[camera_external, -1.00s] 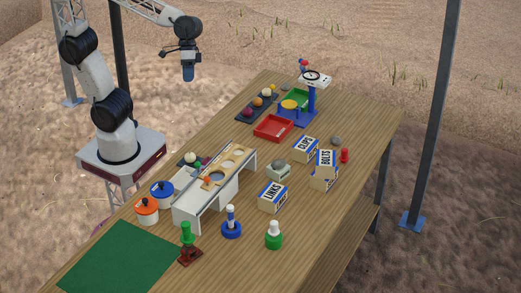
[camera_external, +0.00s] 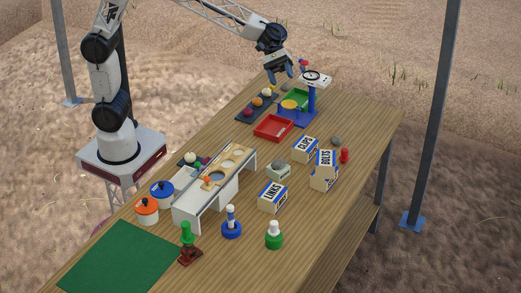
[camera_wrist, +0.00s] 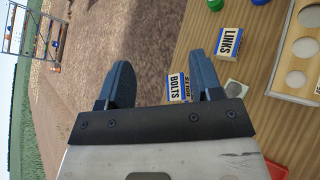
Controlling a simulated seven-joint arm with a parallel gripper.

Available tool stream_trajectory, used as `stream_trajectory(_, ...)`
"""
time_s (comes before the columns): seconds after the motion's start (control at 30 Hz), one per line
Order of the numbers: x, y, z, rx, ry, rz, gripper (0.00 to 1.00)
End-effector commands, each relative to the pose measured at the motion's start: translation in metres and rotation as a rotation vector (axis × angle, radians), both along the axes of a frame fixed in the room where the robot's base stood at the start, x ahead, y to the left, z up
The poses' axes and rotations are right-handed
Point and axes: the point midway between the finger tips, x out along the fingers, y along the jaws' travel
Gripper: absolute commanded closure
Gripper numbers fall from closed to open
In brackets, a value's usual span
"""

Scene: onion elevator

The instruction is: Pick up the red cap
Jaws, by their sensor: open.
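A small upright red piece (camera_external: 344,156), which may be the red cap, stands on the table right of the BOLTS box (camera_external: 325,170) in the external view. It is too small to tell its exact shape, and I cannot make it out in the wrist view. My gripper (camera_external: 282,77) is high near the table's far end, well away from the red piece. In the wrist view my gripper (camera_wrist: 161,75) is open with nothing between its fingers. The BOLTS box (camera_wrist: 178,86) shows beyond the right finger.
The CLIPS box (camera_external: 305,149) and LINKS box (camera_external: 273,197) stand near the BOLTS box. A white rack (camera_external: 215,185) and coloured jars stand nearer. A green mat (camera_external: 120,255) is clear.

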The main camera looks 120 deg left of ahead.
Motion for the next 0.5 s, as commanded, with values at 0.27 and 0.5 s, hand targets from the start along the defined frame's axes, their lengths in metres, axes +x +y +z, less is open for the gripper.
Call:
stream_trajectory(0.27, 0.076, 0.079, -0.018, -0.277, 0.038, 0.202, 0.41)
stream_trajectory(0.5, 0.119, 0.141, -0.035, -0.475, 0.053, 0.334, 0.41)
